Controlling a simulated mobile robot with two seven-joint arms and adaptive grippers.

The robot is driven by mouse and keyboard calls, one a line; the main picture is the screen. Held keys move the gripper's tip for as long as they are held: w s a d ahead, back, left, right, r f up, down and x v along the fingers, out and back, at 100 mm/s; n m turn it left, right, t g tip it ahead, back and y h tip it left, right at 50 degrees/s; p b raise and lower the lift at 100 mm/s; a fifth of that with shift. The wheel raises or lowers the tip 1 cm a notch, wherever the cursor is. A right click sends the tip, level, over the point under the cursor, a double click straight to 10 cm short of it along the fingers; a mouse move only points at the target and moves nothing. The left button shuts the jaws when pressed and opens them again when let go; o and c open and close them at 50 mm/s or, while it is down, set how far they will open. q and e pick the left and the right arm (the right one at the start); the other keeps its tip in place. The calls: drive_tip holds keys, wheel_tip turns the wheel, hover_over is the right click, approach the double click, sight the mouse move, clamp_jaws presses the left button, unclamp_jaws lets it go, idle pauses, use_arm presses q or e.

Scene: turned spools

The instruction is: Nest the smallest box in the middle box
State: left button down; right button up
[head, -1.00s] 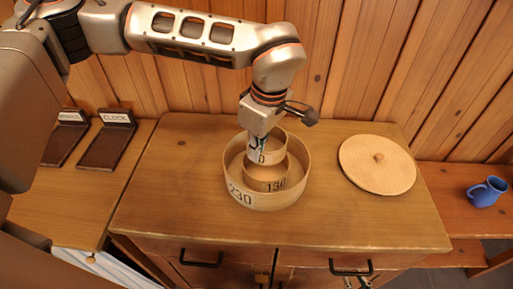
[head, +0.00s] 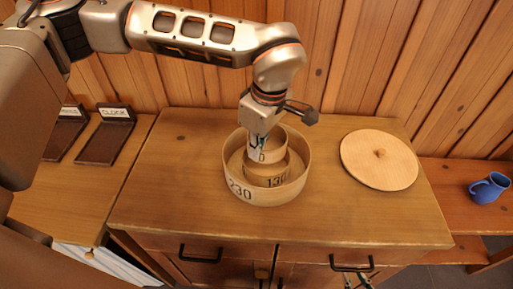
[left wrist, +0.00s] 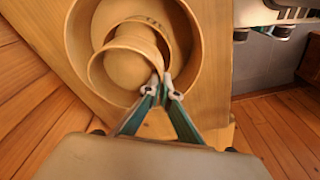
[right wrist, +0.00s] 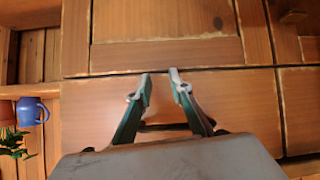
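The smallest box (head: 272,150), a round pale wooden one, is held by its rim in my left gripper (head: 256,147). In the left wrist view the fingers (left wrist: 161,88) pinch the wall of the smallest box (left wrist: 122,69). The middle box (head: 262,175), marked 130, stands inside the large box (head: 293,190), marked 230. The smallest box is over the middle box's opening and stands higher; I cannot tell whether its bottom is inside. My right gripper (right wrist: 161,88) is open and empty, low in front of the cabinet.
The boxes stand on a wooden cabinet top (head: 180,190). A round lid with a knob (head: 379,165) lies to the right. A blue mug (head: 488,188) is on a lower bench. Dark trays (head: 104,143) are at left. The top in front of the boxes is clear.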

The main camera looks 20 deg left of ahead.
use_arm(q)
drive_tip(key=shift+f, duration=0.35)
idle(0.3)
drive_tip(key=shift+f+b, duration=0.3)
drive_tip(key=shift+b, duration=0.05)
drive_tip(key=shift+f, duration=0.15)
drive_tip(key=shift+f+b, duration=0.4)
drive_tip(key=shift+f, duration=0.55)
idle(0.8)
drive_tip(key=c, duration=2.2)
unclamp_jaws()
drive_tip(key=o, duration=0.4)
